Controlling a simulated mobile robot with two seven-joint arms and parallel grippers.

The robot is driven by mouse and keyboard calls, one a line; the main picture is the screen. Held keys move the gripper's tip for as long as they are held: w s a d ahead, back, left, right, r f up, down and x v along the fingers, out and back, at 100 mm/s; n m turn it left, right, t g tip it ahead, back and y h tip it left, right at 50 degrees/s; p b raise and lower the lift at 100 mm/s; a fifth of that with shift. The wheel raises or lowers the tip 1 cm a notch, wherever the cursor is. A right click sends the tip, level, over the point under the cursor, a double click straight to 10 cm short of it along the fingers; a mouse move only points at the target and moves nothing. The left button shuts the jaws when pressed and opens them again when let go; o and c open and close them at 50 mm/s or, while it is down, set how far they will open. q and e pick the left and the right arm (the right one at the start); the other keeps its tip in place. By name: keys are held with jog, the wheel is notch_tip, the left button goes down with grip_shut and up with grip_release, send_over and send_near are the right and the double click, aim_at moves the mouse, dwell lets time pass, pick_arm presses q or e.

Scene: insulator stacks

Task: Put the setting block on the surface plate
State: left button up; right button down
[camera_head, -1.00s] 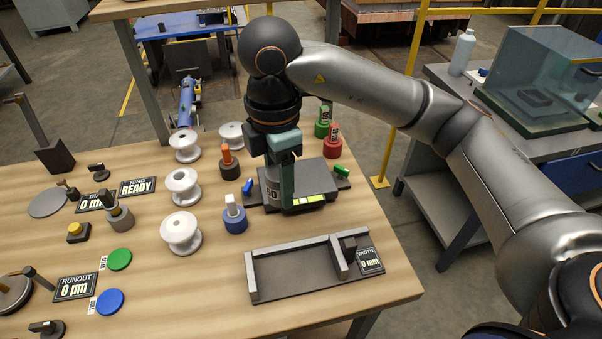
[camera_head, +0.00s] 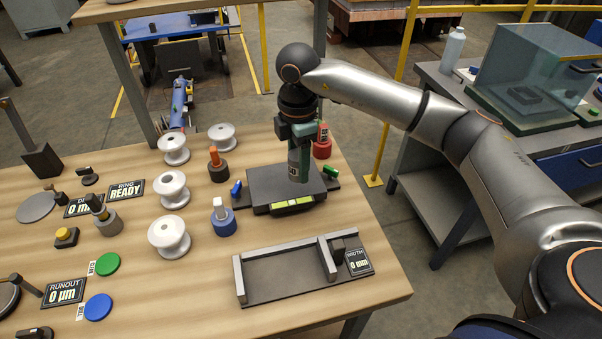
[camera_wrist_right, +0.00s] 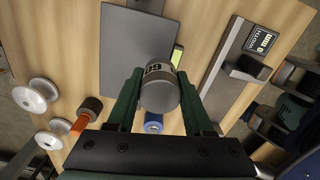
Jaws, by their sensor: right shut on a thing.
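The setting block (camera_head: 298,166) is a grey cylinder with a dark number on its side. My right gripper (camera_head: 299,150) is shut on it, with its green fingers on either side. In the wrist view the block (camera_wrist_right: 160,90) sits between the fingertips. The surface plate (camera_head: 262,181) is a dark grey square slab with a lit yellow-green strip on its front. The block is upright over the right part of the plate in the head view. I cannot tell whether its base touches the plate. The plate (camera_wrist_right: 130,45) also shows behind the block in the wrist view. My left gripper is out of view.
A blue-based peg (camera_head: 223,218) and an orange-topped peg (camera_head: 218,166) stand left of the plate. White spools (camera_head: 169,235) stand farther left. A red cylinder (camera_head: 322,148) is behind the plate. A width gauge (camera_head: 290,278) lies in front, with bare wood between.

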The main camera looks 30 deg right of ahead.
aim_at(301, 186)
jog(key=shift+w+d+f, duration=0.4)
jog(key=shift+d+f, duration=0.05)
jog(key=shift+f, duration=0.25)
jog(key=shift+w+d+f, duration=0.15)
jog(key=shift+f, duration=1.6)
jog(key=shift+f, duration=0.1)
jog(key=shift+c, duration=1.5)
grip_release()
notch_tip(301, 186, up, 12)
jog(key=shift+r, duration=0.15)
